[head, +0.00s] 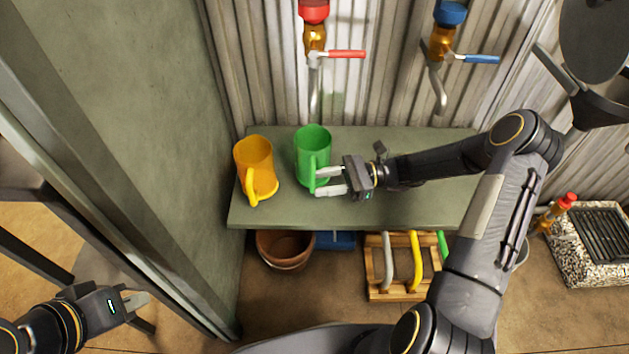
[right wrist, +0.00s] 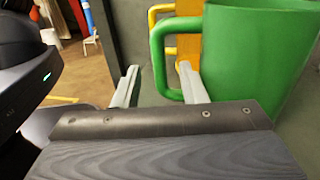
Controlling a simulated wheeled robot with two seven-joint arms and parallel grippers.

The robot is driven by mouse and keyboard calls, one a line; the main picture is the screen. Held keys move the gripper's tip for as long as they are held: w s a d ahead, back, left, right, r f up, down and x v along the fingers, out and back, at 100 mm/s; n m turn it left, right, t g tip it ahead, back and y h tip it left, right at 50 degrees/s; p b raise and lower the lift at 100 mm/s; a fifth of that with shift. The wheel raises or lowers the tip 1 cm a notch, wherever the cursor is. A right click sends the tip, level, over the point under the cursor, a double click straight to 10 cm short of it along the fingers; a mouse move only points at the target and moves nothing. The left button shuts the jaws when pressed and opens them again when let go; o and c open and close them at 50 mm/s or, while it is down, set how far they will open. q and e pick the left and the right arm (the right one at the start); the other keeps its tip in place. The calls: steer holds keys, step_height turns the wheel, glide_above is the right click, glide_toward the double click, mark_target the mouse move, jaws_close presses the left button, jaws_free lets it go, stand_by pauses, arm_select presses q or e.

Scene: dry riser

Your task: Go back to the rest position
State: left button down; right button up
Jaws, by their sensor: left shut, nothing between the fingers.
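My right gripper (head: 328,181) is open beside the green mug (head: 312,144) on the green shelf (head: 400,206). Its two fingers are spread at the handle of the mug. In the right wrist view the fingers (right wrist: 160,88) stand apart, with the upright part of the green handle (right wrist: 158,60) seen between them; whether they touch it I cannot tell. The green mug stands upright. My left gripper (head: 136,301) is shut and empty at the lower left, away from the shelf, over the floor.
An orange mug (head: 255,158) stands left of the green one. A red-handled tap (head: 315,40) and a blue-handled tap (head: 442,45) hang above. A clay pot (head: 283,248) and a wooden rack (head: 378,283) sit below the shelf. A green wall (head: 150,110) is at left.

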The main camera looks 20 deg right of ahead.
steer(key=d, duration=0.5)
steer(key=shift+s+p, duration=0.25)
steer(key=shift+p, duration=0.15)
steer(key=s+a+r+n+g+h, duration=0.2)
steer(key=s+a+r+n+h, duration=0.1)
steer(key=s+r+n+h, duration=0.75)
steer(key=s+d+r+n+t+h, duration=0.1)
steer(key=s+r+n+t+h, duration=0.15)
steer(key=s, duration=0.35)
steer(key=s+d+r+n+t+h, duration=0.1)
steer(key=s+n+t, duration=0.25)
steer(key=s, duration=0.35)
step_height(320, 180, up, 28)
steer(key=p, duration=2.8)
steer(key=shift+n, duration=0.45)
steer(key=shift+r, duration=0.1)
